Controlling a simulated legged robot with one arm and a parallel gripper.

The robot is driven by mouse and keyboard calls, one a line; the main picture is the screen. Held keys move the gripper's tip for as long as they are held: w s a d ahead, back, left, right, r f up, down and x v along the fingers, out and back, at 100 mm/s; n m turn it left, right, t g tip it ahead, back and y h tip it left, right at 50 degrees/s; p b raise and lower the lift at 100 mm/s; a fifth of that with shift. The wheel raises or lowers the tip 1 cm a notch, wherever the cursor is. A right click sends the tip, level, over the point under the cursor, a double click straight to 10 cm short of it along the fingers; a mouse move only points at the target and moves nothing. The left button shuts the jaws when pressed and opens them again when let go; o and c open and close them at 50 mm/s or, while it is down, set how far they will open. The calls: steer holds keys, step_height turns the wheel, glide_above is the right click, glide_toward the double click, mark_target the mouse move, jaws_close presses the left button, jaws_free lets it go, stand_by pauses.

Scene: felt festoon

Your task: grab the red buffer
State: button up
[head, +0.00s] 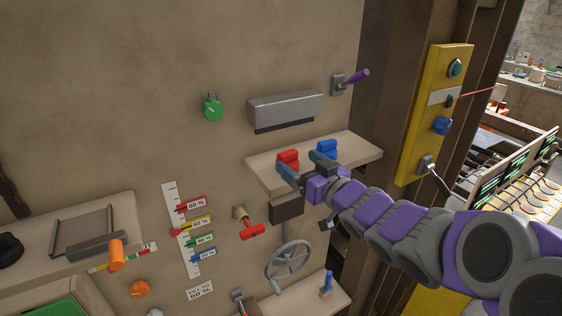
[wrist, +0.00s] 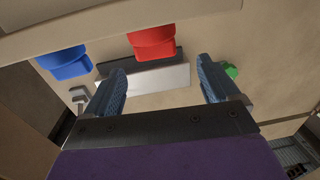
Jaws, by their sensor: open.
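The red buffer (head: 288,157) stands on a small beige wall shelf (head: 262,172) in the head view. In the wrist view the red buffer (wrist: 152,41) is at the top centre, beyond the fingertips and between their lines. My gripper (head: 303,166) is open and empty at the shelf's front edge, close to the red buffer. Its two blue fingers also show in the wrist view (wrist: 162,66), apart with nothing between them. In the head view one finger partly overlaps the red buffer's lower part, so I cannot tell if they touch.
A blue buffer (head: 327,149) stands just right of the red one, close to my other finger. A grey metal box (head: 285,109) is on the wall above the shelf. A green knob (head: 212,109) and a purple-handled lever (head: 357,76) are nearby. A handwheel (head: 289,262) is below.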

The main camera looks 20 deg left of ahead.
mark_target(293, 154)
steer(key=x, duration=0.5)
steer(key=p+x, duration=0.1)
steer(key=x, duration=0.1)
steer(key=shift+a+f, duration=0.3)
steer(key=shift+f, duration=0.05)
steer(key=shift+w, duration=0.1)
steer(key=shift+d+r, duration=0.2)
steer(key=shift+d, duration=0.6)
steer(key=shift+d+r, duration=0.1)
steer(key=shift+d, duration=0.45)
steer(key=shift+c, duration=2.2)
steer(key=shift+a, duration=0.85)
steer(key=c, duration=0.5)
steer(key=shift+f, duration=0.3)
steer(key=shift+c, duration=0.8)
